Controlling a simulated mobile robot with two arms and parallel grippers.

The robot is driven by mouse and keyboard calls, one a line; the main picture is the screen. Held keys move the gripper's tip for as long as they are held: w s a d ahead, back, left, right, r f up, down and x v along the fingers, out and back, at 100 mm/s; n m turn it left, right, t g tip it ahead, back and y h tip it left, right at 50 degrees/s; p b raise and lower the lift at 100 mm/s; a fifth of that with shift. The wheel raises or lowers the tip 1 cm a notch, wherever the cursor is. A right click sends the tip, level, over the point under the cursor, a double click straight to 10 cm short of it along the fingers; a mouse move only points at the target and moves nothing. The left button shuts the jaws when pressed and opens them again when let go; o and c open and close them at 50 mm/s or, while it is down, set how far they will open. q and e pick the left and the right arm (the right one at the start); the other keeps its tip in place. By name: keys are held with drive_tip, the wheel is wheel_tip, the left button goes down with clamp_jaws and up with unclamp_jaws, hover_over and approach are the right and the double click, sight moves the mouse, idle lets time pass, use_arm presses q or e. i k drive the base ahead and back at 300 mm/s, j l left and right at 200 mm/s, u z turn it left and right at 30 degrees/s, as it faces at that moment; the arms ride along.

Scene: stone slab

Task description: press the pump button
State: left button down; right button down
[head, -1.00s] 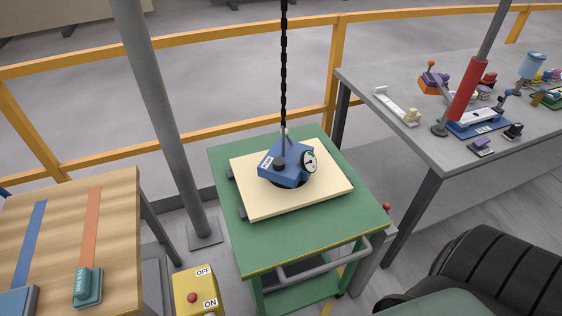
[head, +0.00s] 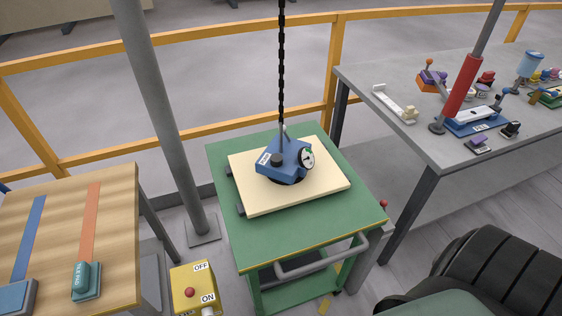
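A blue lifting device (head: 290,163) sits on a pale cream slab (head: 245,200), hanging on a black chain (head: 281,70). The slab lies on a green cart (head: 340,225). Neither of my grippers is in view.
A wooden table (head: 55,240) with a teal block (head: 86,281) is at left. A grey table (head: 440,150) with several small devices is at right. A grey post (head: 165,120) and yellow railing (head: 230,35) stand behind. A black ribbed object (head: 500,260) fills the lower right.

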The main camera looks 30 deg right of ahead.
sight(276, 160)
drive_tip(key=k, duration=0.45)
drive_tip(key=z, duration=2.05)
